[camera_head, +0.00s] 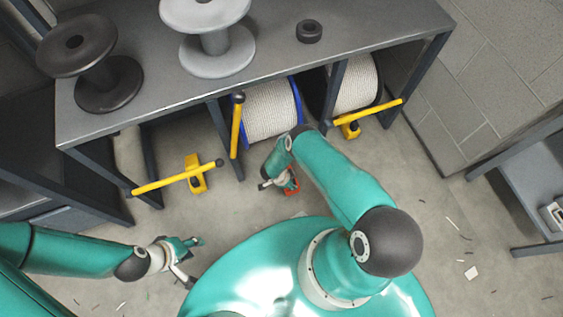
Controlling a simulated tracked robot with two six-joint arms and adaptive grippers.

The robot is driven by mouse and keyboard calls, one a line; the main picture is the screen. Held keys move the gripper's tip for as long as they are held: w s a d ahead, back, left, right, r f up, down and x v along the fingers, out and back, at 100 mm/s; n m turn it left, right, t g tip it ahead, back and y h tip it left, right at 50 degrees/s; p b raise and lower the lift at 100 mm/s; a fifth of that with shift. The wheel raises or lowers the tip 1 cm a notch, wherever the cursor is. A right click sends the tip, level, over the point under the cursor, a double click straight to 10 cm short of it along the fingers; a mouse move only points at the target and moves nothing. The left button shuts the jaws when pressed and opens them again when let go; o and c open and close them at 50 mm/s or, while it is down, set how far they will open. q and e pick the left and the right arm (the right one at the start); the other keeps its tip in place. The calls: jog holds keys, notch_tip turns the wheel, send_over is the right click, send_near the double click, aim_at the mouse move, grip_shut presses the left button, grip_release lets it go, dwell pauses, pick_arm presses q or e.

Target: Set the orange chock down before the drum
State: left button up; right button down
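The orange chock (291,187) shows as a small patch at my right gripper (277,186), low in front of the shelf's middle bay. Most of it is hidden by the gripper, and I cannot tell whether the fingers grip it or whether it touches the floor. The drum with blue flanges and pale rope (271,109) lies in the middle bay, just beyond that gripper. My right forearm hides its lower right edge. My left gripper (193,262) is open and empty above the floor at the lower left, well away from the chock.
Yellow bars cross the left bay (155,186) and right bay (380,112), each with a yellow block; the middle bay's bar (236,128) stands upright. Another rope drum (354,84) sits in the right bay. Empty spools and a black ring (309,31) stand on the shelf. Scraps litter the floor.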

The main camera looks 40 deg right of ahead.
jog(key=shift+w+d+f+b, duration=0.15)
jog(key=shift+w+b, duration=0.6)
jog(key=shift+b, duration=0.8)
jog(key=shift+w+d+b, duration=0.2)
jog(key=shift+w+b, duration=0.5)
jog(key=shift+b, duration=0.9)
jog(key=shift+w+d+f+b, duration=0.15)
jog(key=shift+w+b, duration=0.6)
jog(key=shift+b, duration=0.8)
jog(key=w, duration=0.1)
jog(key=w+b, duration=0.1)
jog(key=shift+w+d+r, duration=0.3)
jog(key=shift+d+r, duration=0.05)
jog(key=shift+w+d, duration=0.15)
jog(key=shift+w, duration=0.35)
jog(key=w+b, duration=0.2)
jog(key=w, duration=0.1)
jog(key=shift+w+d+f+b, duration=0.1)
jog(key=shift+w+d+b, duration=0.1)
jog(key=shift+d+b, duration=0.15)
jog(key=shift+f, duration=0.4)
